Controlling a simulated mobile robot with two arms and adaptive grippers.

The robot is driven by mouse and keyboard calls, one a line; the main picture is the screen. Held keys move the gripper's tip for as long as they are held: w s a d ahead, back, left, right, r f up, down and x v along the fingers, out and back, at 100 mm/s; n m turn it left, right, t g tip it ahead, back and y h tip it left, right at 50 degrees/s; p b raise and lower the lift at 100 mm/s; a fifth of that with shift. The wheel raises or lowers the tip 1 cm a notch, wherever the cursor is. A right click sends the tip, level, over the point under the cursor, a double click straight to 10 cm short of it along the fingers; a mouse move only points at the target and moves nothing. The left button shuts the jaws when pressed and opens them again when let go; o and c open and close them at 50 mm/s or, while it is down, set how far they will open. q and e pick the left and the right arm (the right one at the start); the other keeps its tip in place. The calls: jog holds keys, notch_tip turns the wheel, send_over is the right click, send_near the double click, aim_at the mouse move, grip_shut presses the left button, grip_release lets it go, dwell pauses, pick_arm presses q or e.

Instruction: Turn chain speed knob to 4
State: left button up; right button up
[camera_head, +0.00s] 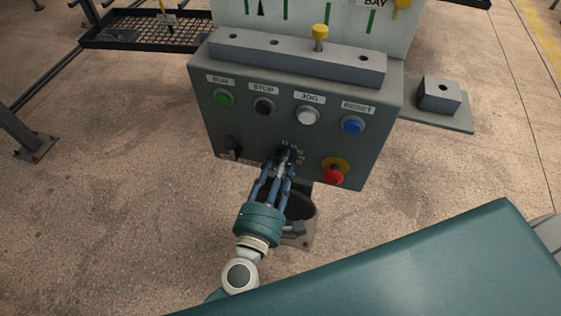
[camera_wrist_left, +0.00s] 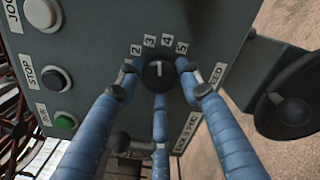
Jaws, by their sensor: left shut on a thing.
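The chain speed knob (camera_wrist_left: 157,75) is a round black dial with a white pointer line on the grey control box (camera_head: 225,125). In the left wrist view, labels 2, 3, 4 and 5 arc above it. The pointer stands near upright, around 3 to 4; I cannot tell exactly which. My left gripper (camera_head: 281,163) has its blue fingers shut on the knob, one on each side and one below, as the left wrist view shows (camera_wrist_left: 157,82). In the head view the fingers hide most of the knob. My right gripper is not in view.
On the box are a green button (camera_head: 224,98), a black STOP button (camera_head: 263,106), a white JOG button (camera_head: 308,116), a blue RESET button (camera_head: 353,125), a red emergency button (camera_head: 333,175) and a black selector (camera_head: 232,145). A grey block (camera_head: 439,95) stands at right.

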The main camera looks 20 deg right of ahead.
pick_arm(q)
jog(key=shift+a+f+m+p, duration=0.1)
jog(key=shift+f+m+p, duration=0.1)
jog(key=shift+m, duration=0.4)
jog(key=shift+a+f+m+p, duration=0.1)
jog(key=shift+f+m+p, duration=0.1)
jog(key=shift+m, duration=0.4)
jog(key=o, duration=1.1)
jog(key=shift+o, duration=0.2)
jog(key=shift+r, duration=0.15)
jog(key=v, duration=1.2)
